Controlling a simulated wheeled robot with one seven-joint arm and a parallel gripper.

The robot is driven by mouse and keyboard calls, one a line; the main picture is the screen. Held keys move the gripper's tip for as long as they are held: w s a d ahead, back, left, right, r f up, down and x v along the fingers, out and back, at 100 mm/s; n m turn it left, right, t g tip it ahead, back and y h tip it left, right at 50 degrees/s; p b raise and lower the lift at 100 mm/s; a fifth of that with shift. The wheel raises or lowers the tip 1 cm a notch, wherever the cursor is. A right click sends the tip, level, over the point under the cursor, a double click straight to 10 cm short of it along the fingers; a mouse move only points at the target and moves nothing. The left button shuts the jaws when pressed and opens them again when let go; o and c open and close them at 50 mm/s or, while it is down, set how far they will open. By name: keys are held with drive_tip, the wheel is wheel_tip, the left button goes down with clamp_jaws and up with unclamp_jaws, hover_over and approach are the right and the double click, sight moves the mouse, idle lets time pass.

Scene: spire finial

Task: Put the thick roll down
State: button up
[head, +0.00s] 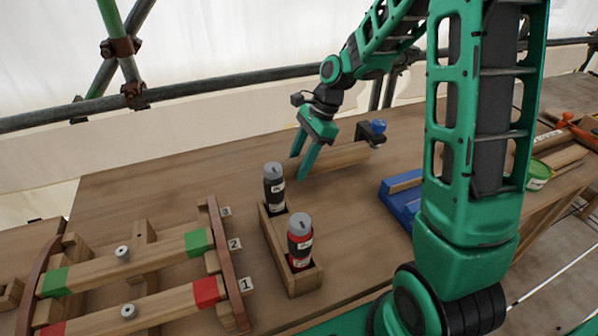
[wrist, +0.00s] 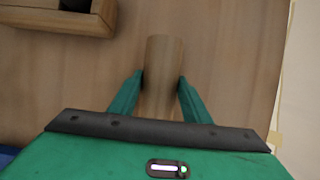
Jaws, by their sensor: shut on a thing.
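The thick roll (head: 340,157) is a plain wooden cylinder at the back middle of the wooden table. My gripper (head: 300,168) points down and is shut on it, with one green finger on each side. In the wrist view the thick roll (wrist: 164,72) lies between the two fingers (wrist: 158,95), its rounded far end sticking out past them. Its near end is hidden by the gripper body in that view. The roll looks level and close to the table top; I cannot tell whether it touches.
A wooden box (head: 283,262) holding a dark bottle (head: 274,187) and a red bottle (head: 300,243) stands in front. A numbered wooden rack (head: 229,265) is at left. A blue tray (head: 399,203) and a black clamp with blue knob (head: 372,134) are at right. The back-left table is clear.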

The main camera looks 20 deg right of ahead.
drive_tip(key=shift+f, duration=1.7)
drive_tip(key=o, duration=1.4)
drive_tip(key=shift+f, duration=0.1)
